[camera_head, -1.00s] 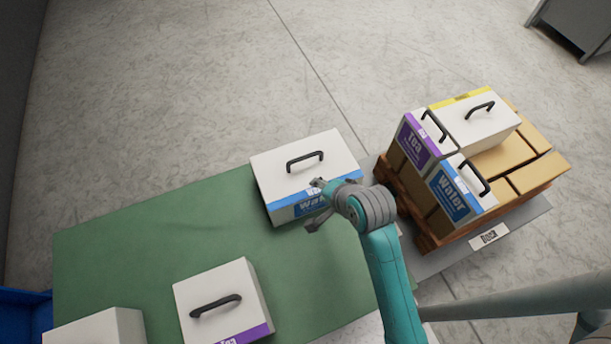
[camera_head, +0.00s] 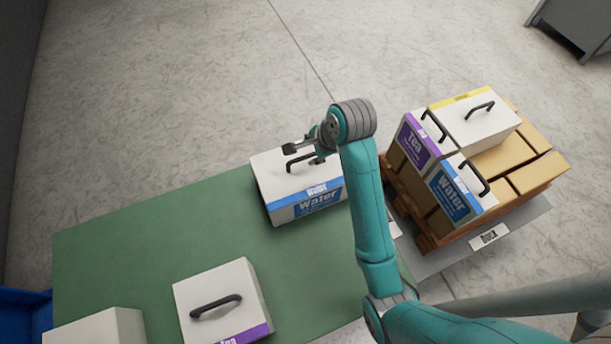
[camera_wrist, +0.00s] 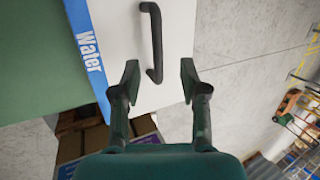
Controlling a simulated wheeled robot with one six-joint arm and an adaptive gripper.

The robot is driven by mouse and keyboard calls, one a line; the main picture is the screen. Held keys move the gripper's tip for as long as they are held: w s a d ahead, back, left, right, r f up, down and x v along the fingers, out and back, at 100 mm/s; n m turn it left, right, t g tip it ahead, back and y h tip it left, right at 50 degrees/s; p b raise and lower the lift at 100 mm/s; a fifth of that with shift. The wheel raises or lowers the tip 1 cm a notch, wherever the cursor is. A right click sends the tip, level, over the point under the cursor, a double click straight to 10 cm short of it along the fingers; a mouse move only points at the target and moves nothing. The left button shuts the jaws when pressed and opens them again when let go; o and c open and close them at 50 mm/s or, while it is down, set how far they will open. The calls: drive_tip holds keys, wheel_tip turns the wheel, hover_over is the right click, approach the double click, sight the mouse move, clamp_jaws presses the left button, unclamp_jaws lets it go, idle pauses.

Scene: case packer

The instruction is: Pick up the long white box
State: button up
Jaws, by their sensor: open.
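A long white box (camera_head: 273,178) with a blue "Water" label and a black handle on top stands at the far end of the green table. In the wrist view the white box (camera_wrist: 179,92) shows its blue label on the left, with the black handle (camera_wrist: 155,42) running down its top. My gripper (camera_head: 298,150) is over the box's top near the handle in the head view. In the wrist view my open gripper (camera_wrist: 160,80) has the handle's near end in line with the gap between its fingers. The fingers hold nothing. My arm hides the box's right end.
A white "Tea" box (camera_head: 215,285) and another white box (camera_head: 100,328) stand on the green table (camera_head: 130,235). At right, a wooden pallet (camera_head: 428,243) holds brown cartons and several handled boxes. The table between the boxes is clear.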

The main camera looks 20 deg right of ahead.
sight(305, 156)
drive_tip(key=shift+x, duration=3.3)
drive_tip(key=shift+s, duration=0.15)
clamp_jaws()
